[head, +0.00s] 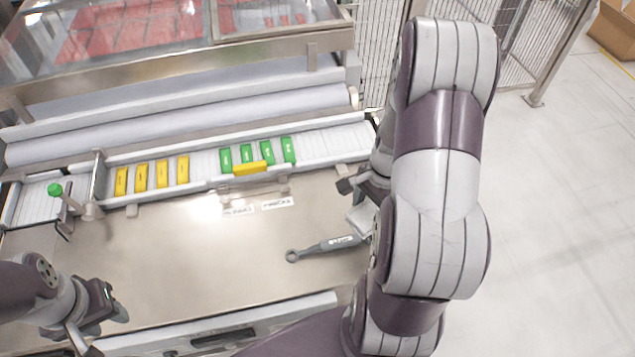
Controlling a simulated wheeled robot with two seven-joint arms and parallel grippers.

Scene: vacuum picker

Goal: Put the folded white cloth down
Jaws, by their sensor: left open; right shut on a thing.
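My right gripper (350,187) is at the right end of the steel worktop, partly hidden behind my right arm. It is shut. A small pale patch, which looks like the folded white cloth (361,219), shows just below it, against my arm. Most of the cloth and the grip on it are hidden, and I cannot tell whether the cloth touches the worktop. My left gripper (108,308) is open and empty over the front left of the worktop.
A grey ring-ended tool (322,248) lies on the worktop (190,255) left of my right arm. Yellow packs (162,174) and green packs (267,152) sit in the channel behind, with one yellow pack (250,168) along its edge. A green-knobbed lever (55,189) stands left. The worktop's middle is clear.

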